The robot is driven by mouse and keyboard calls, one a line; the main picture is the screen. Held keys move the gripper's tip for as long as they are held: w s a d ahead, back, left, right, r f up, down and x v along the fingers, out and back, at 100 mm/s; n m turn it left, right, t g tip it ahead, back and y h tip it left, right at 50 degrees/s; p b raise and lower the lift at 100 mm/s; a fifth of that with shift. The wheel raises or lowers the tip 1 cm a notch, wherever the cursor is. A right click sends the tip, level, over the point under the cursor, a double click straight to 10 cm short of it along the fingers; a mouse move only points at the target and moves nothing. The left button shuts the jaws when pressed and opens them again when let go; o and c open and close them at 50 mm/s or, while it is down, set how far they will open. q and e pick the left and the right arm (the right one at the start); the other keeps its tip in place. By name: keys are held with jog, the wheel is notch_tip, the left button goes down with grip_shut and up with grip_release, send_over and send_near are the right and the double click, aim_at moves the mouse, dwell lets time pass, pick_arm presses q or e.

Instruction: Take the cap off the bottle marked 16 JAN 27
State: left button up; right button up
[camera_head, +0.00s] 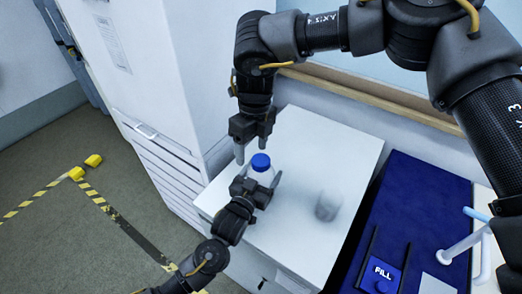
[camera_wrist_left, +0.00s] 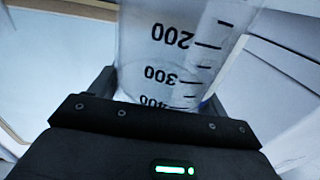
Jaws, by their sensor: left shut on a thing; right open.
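My left gripper (camera_head: 262,187) is shut around the bottle's body, below the cap. In the left wrist view the clear bottle (camera_wrist_left: 170,50) shows black graduations 200, 300 and 400, upside down. No date marking can be read in either view. My right gripper (camera_head: 252,150) is open and empty, pointing down just above and behind the cap. One of its fingers is left of the cap; contact cannot be told.
A small clear, grey-looking vessel (camera_head: 327,206) stands to the right on the white worktop (camera_head: 300,250). Further right is a dark blue mat (camera_head: 425,200) with a blue block marked FILL (camera_head: 382,272). A white cabinet (camera_head: 165,70) rises at the left.

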aim_at(261, 159)
jog(key=m, duration=1.6)
jog(key=r+m, duration=0.1)
jog(key=m, duration=0.6)
jog(key=shift+w+d+m, duration=0.15)
jog(key=shift+w+m, duration=0.2)
jog(key=shift+m, duration=0.05)
jog(key=m, duration=0.4)
jog(key=shift+w+d+r+m+t, duration=0.2)
jog(key=shift+d+r+m+t, duration=0.1)
jog(key=shift+r+m, duration=0.1)
jog(key=m, duration=0.4)
jog(key=d+m, duration=0.1)
jog(key=m, duration=0.1)
jog(key=shift+w+r+m+h, duration=0.1)
jog(key=shift+w+m+h, duration=0.15)
jog(key=shift+m+h, duration=0.05)
jog(key=m, duration=0.3)
jog(key=shift+w+d+m, duration=0.1)
jog(key=shift+m, duration=0.3)
jog(key=shift+f, duration=4.05)
